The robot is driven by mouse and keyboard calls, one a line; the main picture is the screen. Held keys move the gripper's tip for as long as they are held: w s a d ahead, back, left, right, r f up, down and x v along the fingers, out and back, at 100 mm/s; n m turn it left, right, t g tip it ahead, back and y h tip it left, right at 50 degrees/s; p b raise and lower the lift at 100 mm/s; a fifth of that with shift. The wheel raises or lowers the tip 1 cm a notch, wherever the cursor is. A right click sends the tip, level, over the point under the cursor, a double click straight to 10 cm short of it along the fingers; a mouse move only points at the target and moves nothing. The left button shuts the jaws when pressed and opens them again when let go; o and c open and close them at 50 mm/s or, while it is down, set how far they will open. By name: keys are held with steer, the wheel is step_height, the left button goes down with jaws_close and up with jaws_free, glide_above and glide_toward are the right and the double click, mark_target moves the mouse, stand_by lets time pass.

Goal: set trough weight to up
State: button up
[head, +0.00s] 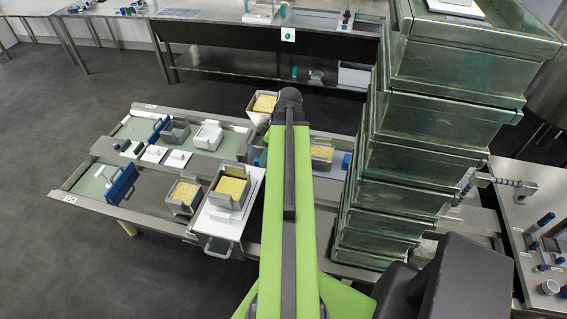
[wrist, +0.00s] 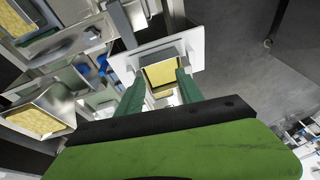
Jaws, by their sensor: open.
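Two low steel troughs stand left of my arm in the head view, the front trough (head: 140,212) and the rear trough (head: 137,110). A blue-edged plate (head: 122,185) stands across the front trough, and a blue piece (head: 159,128) stands in the rear one. I cannot tell which part is the trough weight. In the wrist view my gripper (wrist: 158,85) is open, its two green fingers apart. A square metal mould (wrist: 160,53) with yellow contents shows beyond and between the fingertips; contact is unclear. My gripper is hidden in the head view.
Moulds of yellow curd stand along the troughs, one on a white handled board (head: 215,218). Another mould (head: 264,103) is near my arm's elbow. A tall stack of green-tinted glass-like bins (head: 440,120) stands close to the right. Open floor (head: 60,260) lies front left.

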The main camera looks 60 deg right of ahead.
steer(key=s+d+r+t+p, duration=0.1)
steer(key=s+d+r, duration=0.2)
steer(key=s+d, duration=0.55)
steer(key=shift+n+h, duration=0.3)
steer(key=shift+n, duration=0.1)
steer(key=b+x, duration=0.5)
steer(key=a+b+x, duration=0.1)
steer(key=b+x, duration=0.4)
steer(key=s+b+x, duration=0.1)
steer(key=b+x, duration=0.3)
steer(key=x, duration=0.2)
steer(key=shift+a+f+b, duration=0.1)
steer(key=shift+a+b, duration=0.1)
steer(key=shift+b, duration=0.2)
steer(key=shift+w+a+f+b, duration=0.1)
steer(key=shift+w+f+b, duration=0.15)
steer(key=shift+f+b, duration=0.3)
steer(key=shift+r, duration=0.1)
steer(key=shift+c, duration=0.2)
jaws_close()
